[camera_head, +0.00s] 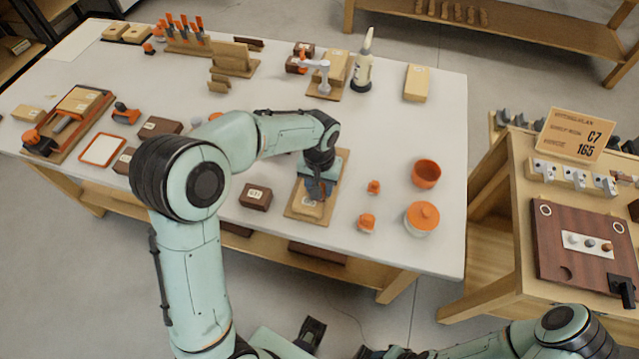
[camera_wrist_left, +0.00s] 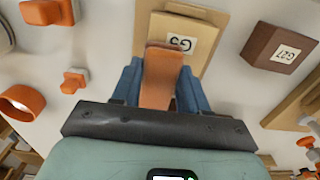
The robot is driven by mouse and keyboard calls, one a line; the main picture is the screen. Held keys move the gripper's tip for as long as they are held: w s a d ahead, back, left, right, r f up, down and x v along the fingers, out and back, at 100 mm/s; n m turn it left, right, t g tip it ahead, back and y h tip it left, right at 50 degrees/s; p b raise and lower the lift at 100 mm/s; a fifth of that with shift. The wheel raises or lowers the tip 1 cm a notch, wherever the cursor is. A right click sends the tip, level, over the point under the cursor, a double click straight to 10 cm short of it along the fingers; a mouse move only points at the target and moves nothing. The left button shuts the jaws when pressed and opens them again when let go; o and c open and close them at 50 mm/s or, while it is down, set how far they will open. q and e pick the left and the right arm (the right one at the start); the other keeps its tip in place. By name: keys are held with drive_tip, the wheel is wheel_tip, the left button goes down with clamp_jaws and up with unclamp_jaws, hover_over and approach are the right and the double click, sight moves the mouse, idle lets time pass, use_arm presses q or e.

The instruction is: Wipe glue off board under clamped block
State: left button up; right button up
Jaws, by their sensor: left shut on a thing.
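My left gripper (camera_head: 317,188) is shut on an orange-brown piece (camera_wrist_left: 160,78), held between its blue fingers in the left wrist view. It is over a light wooden block (camera_head: 303,203) on a tan board (camera_head: 333,170). This block carries a G5 label in the left wrist view (camera_wrist_left: 197,30). The fingers and held piece hide part of block and board; contact and glue cannot be made out. Another block (camera_head: 338,66) stands under a pale clamp (camera_head: 322,76) at the back. My right arm enters at the lower right; its jaws are unclear at the bottom edge.
A dark labelled block (camera_head: 256,196) lies left of the board. Small orange-topped pieces (camera_head: 366,222), an orange cup (camera_head: 426,173) and a lidded jar (camera_head: 421,217) stand to the right. A white bottle (camera_head: 363,65) stands behind. The tabletop's right side has free room.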

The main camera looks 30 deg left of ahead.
sight(305, 193)
use_arm(q)
drive_tip(key=shift+f+b, duration=0.5)
drive_tip(key=shift+f, duration=0.25)
idle(0.7)
drive_tip(key=shift+a, duration=0.1)
drive_tip(key=shift+s+a+r, duration=0.1)
drive_tip(key=shift+s+a, duration=0.05)
drive_tip(key=shift+a, duration=0.35)
drive_tip(key=shift+s+a, duration=0.15)
drive_tip(key=shift+a, duration=0.3)
drive_tip(key=shift+s+a, duration=0.25)
drive_tip(key=shift+a, duration=0.75)
drive_tip(key=shift+d, duration=0.2)
drive_tip(key=shift+w+d, duration=0.25)
drive_tip(key=shift+d, duration=0.7)
drive_tip(key=shift+w+d, duration=0.25)
drive_tip(key=shift+d, duration=0.65)
drive_tip(key=shift+a, duration=0.1)
drive_tip(key=shift+s+a, duration=0.25)
drive_tip(key=shift+a, duration=0.7)
drive_tip(key=shift+s+a, duration=0.25)
drive_tip(key=shift+a, duration=0.7)
